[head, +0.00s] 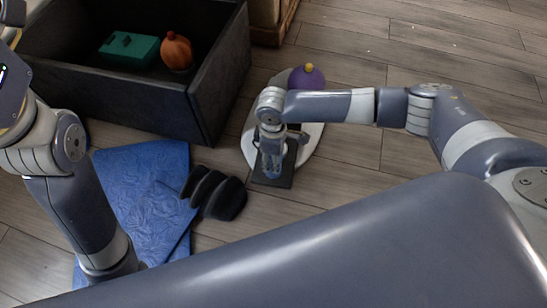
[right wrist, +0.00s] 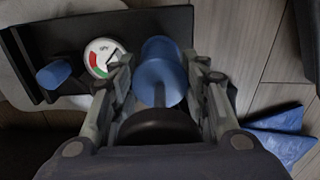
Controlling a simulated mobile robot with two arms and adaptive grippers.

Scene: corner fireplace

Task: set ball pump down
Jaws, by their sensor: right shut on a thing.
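The ball pump has a flat black base (head: 272,181), a blue cylinder (right wrist: 163,62), a round gauge with red and green marks (right wrist: 103,57) and a short blue knob (right wrist: 54,74). My right gripper (head: 272,160) points down and is shut on the pump's blue cylinder, with a finger on each side in the right wrist view. The pump looks upright, its base overlapping the edge of a pale oval mat (head: 311,144). I cannot tell whether the base touches the surface below. My left arm shows at the left, but its gripper is out of sight.
A dark open crate (head: 200,105) at upper left holds a teal box (head: 130,48) and an orange round object (head: 177,52). A purple ball-shaped object (head: 306,77) is behind my right wrist. A blue mat (head: 140,185) and black rounded objects (head: 222,198) lie left. Wooden floor right is clear.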

